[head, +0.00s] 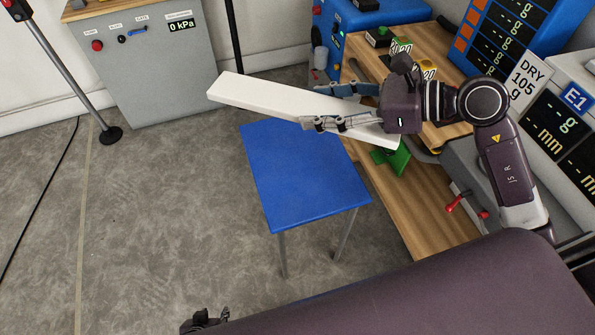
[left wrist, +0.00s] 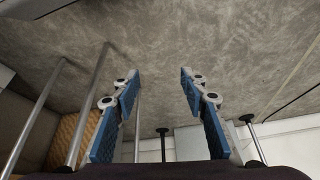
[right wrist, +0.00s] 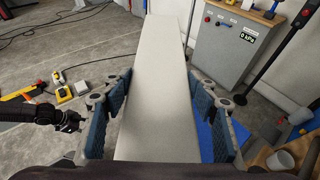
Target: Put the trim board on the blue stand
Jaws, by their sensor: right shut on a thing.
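The trim board (head: 265,98) is a long white plank, held by my right gripper (head: 335,106) in the head view. Its far end reaches left over the back edge of the blue stand (head: 305,185). The right wrist view shows the board (right wrist: 160,85) between the fingers of my right gripper (right wrist: 160,112), pointing away. A piece of the blue stand (right wrist: 212,143) shows below it. The stand's top is bare. My left gripper (left wrist: 160,110) is open and empty in the left wrist view; a small part of it (head: 205,320) shows at the bottom of the head view.
A wooden workbench (head: 400,205) with coloured blocks and a green piece (head: 393,158) runs along the right of the stand. A grey cabinet (head: 150,70) stands at the back left. The floor left of the stand is clear.

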